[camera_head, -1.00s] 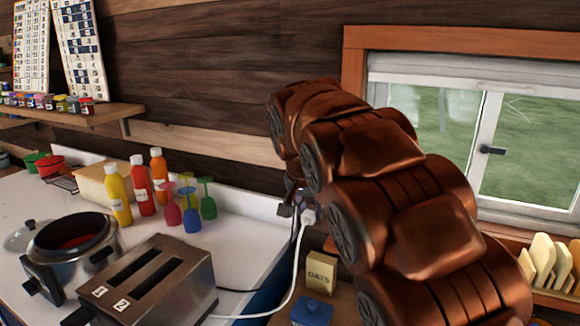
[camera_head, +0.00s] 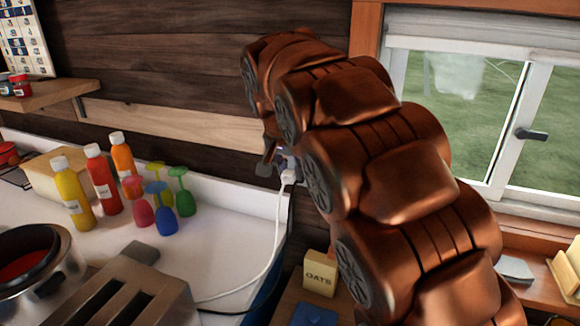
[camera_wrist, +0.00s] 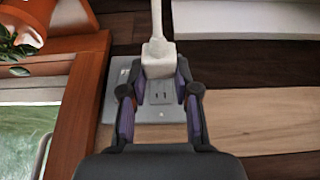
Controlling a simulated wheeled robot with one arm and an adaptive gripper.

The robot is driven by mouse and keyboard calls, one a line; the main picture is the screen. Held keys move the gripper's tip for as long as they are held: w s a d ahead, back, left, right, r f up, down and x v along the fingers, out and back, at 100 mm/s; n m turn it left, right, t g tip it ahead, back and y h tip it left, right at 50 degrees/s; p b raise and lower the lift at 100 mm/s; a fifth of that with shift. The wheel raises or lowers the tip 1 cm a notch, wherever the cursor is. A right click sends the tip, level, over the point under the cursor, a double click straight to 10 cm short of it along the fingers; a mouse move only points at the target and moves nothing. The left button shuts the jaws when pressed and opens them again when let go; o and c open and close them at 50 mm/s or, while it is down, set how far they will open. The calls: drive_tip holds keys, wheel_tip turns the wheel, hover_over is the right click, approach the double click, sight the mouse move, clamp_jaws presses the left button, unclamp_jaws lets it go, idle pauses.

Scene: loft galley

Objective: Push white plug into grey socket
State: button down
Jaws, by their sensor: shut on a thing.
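The white plug (camera_wrist: 158,62) with its white cord is between the fingertips of my gripper (camera_wrist: 159,72), which is shut on it. The grey socket (camera_wrist: 160,116) is a plate on the wooden wall, with two slots showing below the plug in the wrist view. The plug covers the upper part of the plate, and I cannot tell whether it touches it. In the head view the plug (camera_head: 289,176) shows beside the wall with its cord hanging down. My arm hides most of my gripper and the socket there.
The toaster (camera_head: 130,299), pot (camera_head: 38,268), bottles (camera_head: 103,180) and coloured glasses (camera_head: 183,193) stand on the white counter (camera_head: 225,250). An oats box (camera_head: 320,274) is below the plug. A window (camera_head: 470,110) is on the right. A plant (camera_wrist: 12,45) shows in the wrist view.

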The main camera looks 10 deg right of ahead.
drive_tip(key=shift+w+d+p, duration=0.75)
drive_tip(key=shift+w+d, duration=0.05)
drive_tip(key=shift+w, duration=0.35)
drive_tip(key=shift+w+d+p, duration=0.7)
drive_tip(key=shift+w+d, duration=0.1)
drive_tip(key=shift+w, duration=0.35)
drive_tip(key=shift+d+b, duration=0.15)
drive_tip(key=shift+b, duration=0.65)
idle(1.4)
drive_tip(key=shift+w+d+r, duration=0.1)
drive_tip(key=shift+w+d, duration=0.05)
drive_tip(key=shift+w, duration=0.05)
